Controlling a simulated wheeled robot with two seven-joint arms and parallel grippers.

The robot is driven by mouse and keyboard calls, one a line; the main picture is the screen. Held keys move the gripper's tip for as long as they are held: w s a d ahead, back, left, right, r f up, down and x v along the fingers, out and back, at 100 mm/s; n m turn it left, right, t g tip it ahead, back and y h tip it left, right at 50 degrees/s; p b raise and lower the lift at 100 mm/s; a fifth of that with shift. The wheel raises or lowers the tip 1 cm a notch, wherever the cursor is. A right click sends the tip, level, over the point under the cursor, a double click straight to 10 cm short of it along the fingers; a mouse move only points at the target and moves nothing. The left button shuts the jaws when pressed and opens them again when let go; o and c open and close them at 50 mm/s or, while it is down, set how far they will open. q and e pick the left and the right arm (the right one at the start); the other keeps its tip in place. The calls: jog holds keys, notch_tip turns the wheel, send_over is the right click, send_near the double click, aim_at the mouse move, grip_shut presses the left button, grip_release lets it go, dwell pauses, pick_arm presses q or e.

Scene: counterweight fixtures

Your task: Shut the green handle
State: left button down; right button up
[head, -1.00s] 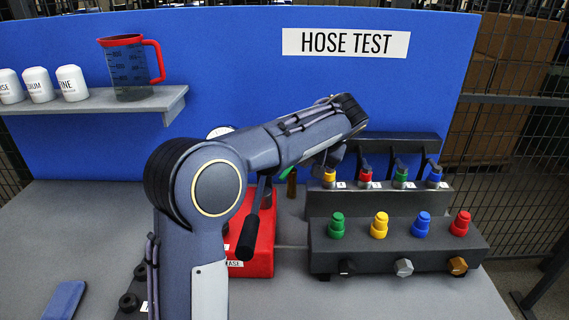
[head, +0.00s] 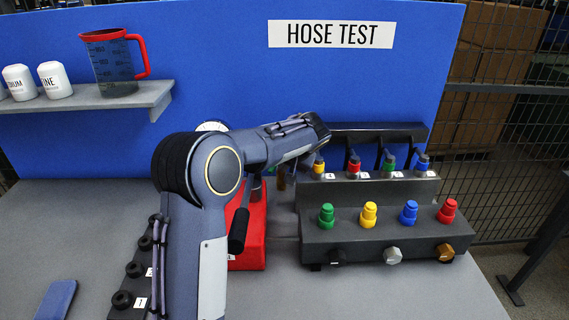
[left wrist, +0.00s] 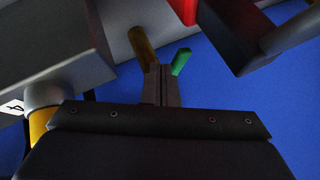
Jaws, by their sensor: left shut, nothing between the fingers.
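The green handle (left wrist: 181,61) shows in the left wrist view as a short green bar beside a brass-coloured pipe (left wrist: 141,45). My left gripper (left wrist: 160,72) is shut and empty. Its fingertips are between the pipe and the green handle in that picture, close to the handle; I cannot tell whether they touch it. The brass pipe (head: 281,180) shows just below the wrist there. My right gripper is not in view.
A red box (head: 252,250) with a black lever (head: 239,230) stands behind my arm. A dark manifold (head: 385,238) with coloured caps is to the right, hose fittings behind it. A blue panel (head: 230,60) closes the back. A shelf (head: 130,100) holds a jug and bottles.

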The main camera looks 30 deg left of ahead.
aim_at(271, 169)
pick_arm(q)
jog(key=shift+s+a+m+t+b, duration=0.3)
jog(key=shift+a+m+b, duration=0.1)
jog(key=shift+m, duration=0.2)
jog(key=shift+s+a+h+b, duration=0.25)
jog(key=shift+a+h+b, duration=0.05)
jog(key=shift+a+b, duration=0.3)
jog(key=shift+s+a, duration=0.15)
jog(key=shift+a, duration=0.7)
jog(key=shift+d, duration=0.15)
